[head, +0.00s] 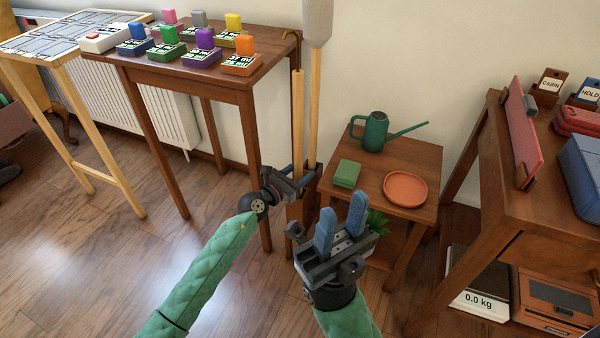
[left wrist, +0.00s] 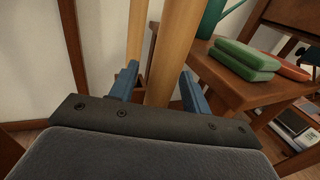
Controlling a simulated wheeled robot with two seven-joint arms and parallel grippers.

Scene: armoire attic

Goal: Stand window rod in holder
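Several upright poles stand together in a dark brown holder (head: 311,178) beside the tall table. One is a plain pale wooden rod (head: 298,105). Another is a wooden rod with a pale grey head (head: 317,22). I cannot tell for sure which is the window rod. My left gripper (head: 308,177) is at the holder's upper part. In the left wrist view its blue fingers (left wrist: 160,88) are apart, with a wooden pole (left wrist: 174,50) between them and gaps on both sides. My right gripper (head: 341,228) is open and empty, fingers pointing up.
A tall table (head: 165,75) with several coloured labelled blocks stands at left. A desk (head: 490,150) is further right. The floor at front left is clear.

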